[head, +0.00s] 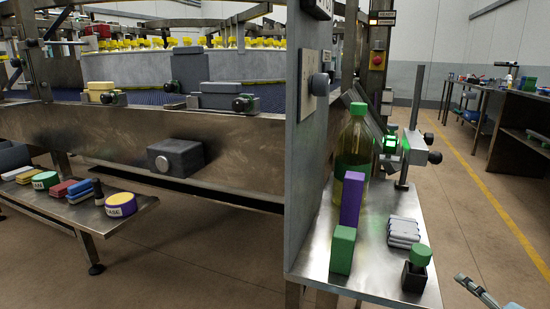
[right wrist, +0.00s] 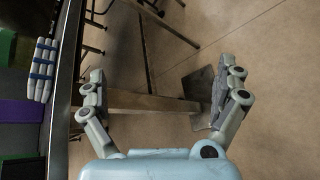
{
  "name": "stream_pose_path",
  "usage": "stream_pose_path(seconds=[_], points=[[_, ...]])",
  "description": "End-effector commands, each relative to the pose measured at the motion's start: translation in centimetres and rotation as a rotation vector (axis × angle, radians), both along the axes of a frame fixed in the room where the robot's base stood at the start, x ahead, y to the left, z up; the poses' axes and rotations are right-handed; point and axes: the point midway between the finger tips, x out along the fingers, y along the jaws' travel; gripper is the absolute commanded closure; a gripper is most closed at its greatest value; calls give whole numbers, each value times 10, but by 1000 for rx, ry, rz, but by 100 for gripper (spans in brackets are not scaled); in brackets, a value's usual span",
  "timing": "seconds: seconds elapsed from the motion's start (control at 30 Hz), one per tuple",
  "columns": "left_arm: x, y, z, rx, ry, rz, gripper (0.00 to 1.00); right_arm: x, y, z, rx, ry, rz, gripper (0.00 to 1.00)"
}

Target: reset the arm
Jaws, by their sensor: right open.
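My right gripper (head: 482,292) shows in part at the lower right corner of the head view, to the right of the small metal table and apart from it. In the right wrist view, the right gripper (right wrist: 163,78) has its two grey fingers spread wide with nothing between them. Beyond the fingers are the floor and a metal stand's legs and beam. My left gripper is in neither view.
The metal table (head: 365,283) holds a green block (head: 342,250), a purple block (head: 351,200), a bottle (head: 356,140), a banded grey stack (head: 404,232) and a green-topped black piece (head: 417,268). Its edge (right wrist: 66,80) runs left of my right gripper. Open floor (head: 500,235) lies right.

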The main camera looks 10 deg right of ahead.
Motion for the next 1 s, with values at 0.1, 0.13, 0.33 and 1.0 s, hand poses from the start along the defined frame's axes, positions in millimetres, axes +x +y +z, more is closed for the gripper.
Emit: stream_pose_path(seconds=[0.1,0.13,0.33,1.0], points=[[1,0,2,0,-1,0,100,-57,10,-85,247,110,-197,0],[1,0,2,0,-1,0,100,-73,14,-105,308,136,-250,0],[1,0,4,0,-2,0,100,-190,66,-217,681,290,-635,0],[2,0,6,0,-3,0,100,-431,183,-318,1224,321,-1718,0]])
